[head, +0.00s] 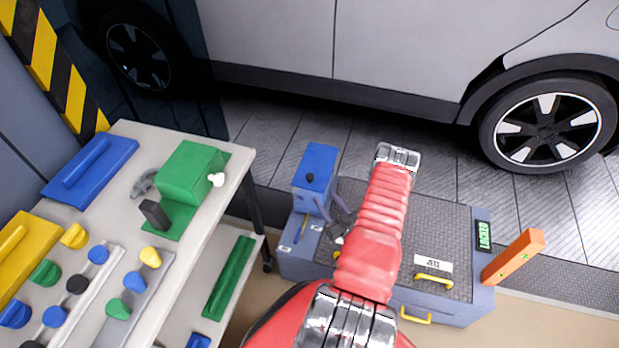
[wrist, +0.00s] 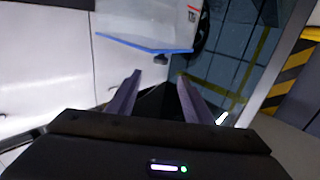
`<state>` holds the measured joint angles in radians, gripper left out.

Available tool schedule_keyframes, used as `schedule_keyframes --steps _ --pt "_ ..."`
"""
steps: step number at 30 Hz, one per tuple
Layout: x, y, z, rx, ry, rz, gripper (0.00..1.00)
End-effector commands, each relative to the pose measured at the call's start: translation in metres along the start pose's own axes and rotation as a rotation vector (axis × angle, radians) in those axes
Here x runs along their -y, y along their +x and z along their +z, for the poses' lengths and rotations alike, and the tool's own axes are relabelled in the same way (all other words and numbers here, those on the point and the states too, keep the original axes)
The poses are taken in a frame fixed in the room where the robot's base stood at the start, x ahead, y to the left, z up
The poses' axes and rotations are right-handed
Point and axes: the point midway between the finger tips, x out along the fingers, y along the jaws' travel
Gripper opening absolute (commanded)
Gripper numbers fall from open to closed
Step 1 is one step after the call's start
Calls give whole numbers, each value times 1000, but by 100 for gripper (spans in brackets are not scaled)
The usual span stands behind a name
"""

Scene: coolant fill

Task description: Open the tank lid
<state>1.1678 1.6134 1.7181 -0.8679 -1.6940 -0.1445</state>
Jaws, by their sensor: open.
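A blue-grey floor unit (head: 288,262) stands beside the car. Its dark ribbed top carries a yellow handle (head: 433,280); my red arm covers part of that top. A blue box (head: 318,165) with a small dark knob stands at the unit's left end. I cannot tell for sure which part is the tank lid. In the wrist view, a blue-edged pale panel (wrist: 140,43) with a dark knob lies beyond the fingertips. My gripper (wrist: 158,75) is open, with nothing between its two purple fingers.
A white car (head: 395,45) stands at the back. A bench (head: 240,160) at left holds a green block (head: 190,172), blue and yellow cases and several coloured knobs. An orange post (head: 513,257) stands at the unit's right. The tiled floor (head: 450,150) between unit and car looks clear.

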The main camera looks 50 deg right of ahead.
Motion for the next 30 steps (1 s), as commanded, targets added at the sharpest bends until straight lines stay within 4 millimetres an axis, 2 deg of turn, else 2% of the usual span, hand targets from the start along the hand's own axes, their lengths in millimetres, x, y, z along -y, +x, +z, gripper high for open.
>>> schedule_keyframes --steps 5,24,30 --pt "1 19 0 -1 -2 -3 46" --pt "1 115 0 -1 -1 -3 46" --pt "1 131 0 0 0 -1 46"
